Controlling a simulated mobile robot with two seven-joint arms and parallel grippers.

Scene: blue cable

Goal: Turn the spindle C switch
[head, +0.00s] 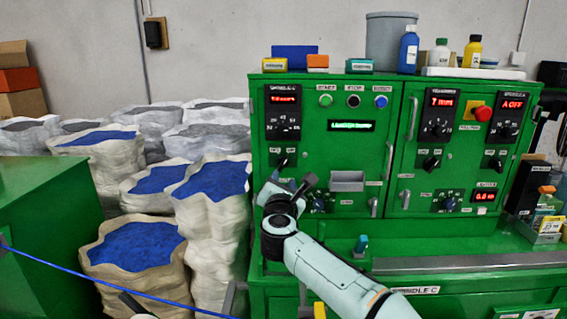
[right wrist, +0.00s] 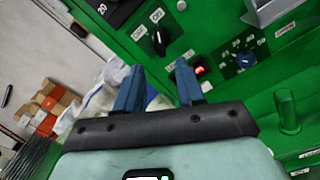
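The green control panel (head: 340,148) fills the right half of the head view. In its left column is a black rotary switch (head: 283,160) below a red display and dial; the small label above the column is too blurred to read surely. A black switch with ON and OFF labels (right wrist: 158,40) shows in the right wrist view, ahead of the fingers. My right gripper (right wrist: 160,88) has its two blue fingers apart with nothing between them. In the head view my right gripper (head: 290,188) is just below the left-column switch, apart from it. A dark and pale piece at the bottom left may be my left gripper (head: 132,303).
A plate ending in "DLE C" (head: 415,290) is on the machine's lower front. A grey tray (head: 347,181), a lower dial (head: 318,203) and handles project from the panel. Sacks of blue material (head: 135,246) stand at left. A blue cable (head: 70,270) crosses the lower left.

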